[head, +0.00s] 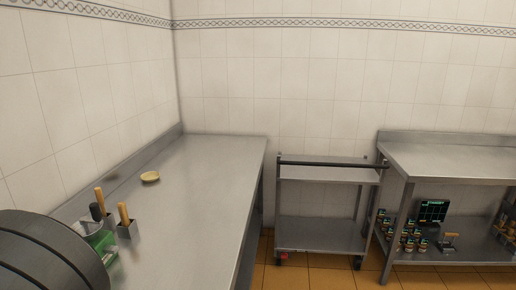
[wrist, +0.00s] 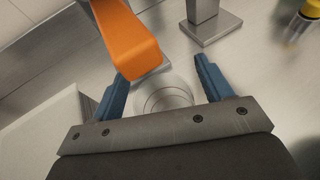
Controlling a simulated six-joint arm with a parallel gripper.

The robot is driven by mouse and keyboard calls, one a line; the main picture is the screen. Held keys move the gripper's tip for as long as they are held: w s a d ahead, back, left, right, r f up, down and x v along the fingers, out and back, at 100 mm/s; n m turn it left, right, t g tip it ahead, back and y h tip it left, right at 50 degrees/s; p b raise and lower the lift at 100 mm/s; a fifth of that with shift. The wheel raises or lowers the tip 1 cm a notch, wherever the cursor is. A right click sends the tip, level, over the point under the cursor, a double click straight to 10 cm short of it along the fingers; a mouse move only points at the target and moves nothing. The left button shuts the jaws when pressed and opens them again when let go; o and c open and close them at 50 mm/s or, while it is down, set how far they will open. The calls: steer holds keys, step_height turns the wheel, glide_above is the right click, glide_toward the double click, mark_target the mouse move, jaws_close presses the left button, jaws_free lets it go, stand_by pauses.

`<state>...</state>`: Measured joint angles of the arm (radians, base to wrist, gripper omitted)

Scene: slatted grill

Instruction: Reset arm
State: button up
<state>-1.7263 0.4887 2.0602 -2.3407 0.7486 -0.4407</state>
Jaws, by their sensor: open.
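In the wrist view my gripper (wrist: 161,70) has its two blue fingers spread wide apart, with nothing held between them. An orange handle-like bar (wrist: 128,40) reaches down from the top edge, close to the left fingertip; I cannot tell whether they touch. A clear round thing with ring-like edges (wrist: 166,98) shows between the fingers, below or beyond them. My gripper is not clearly seen in the head view.
The steel counter (head: 205,180) holds wooden-handled tools (head: 124,214) in metal holders, a green item (head: 100,240) and a small pale dish (head: 150,177). A grey metal holder (wrist: 210,27) and a yellow-topped container (wrist: 304,22) show in the wrist view. A trolley (head: 322,232) stands right.

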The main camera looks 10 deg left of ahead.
steer(key=shift+f, duration=0.45)
steer(key=v, duration=1.2)
steer(key=x, duration=1.2)
steer(key=shift+f, duration=0.25)
steer(key=s+d+f+v, duration=0.1)
steer(key=f+v, duration=0.2)
steer(key=v, duration=1.5)
steer(key=w+d+r+m+t+h, duration=0.3)
steer(key=w+d+m+t+h, duration=0.1)
steer(key=w, duration=0.3)
steer(key=w+d+r+m+t+h, duration=0.3)
steer(key=w+d+m, duration=0.1)
steer(key=w, duration=0.4)
steer(key=shift+r+m+t+h, duration=0.4)
steer(key=shift+m, duration=0.2)
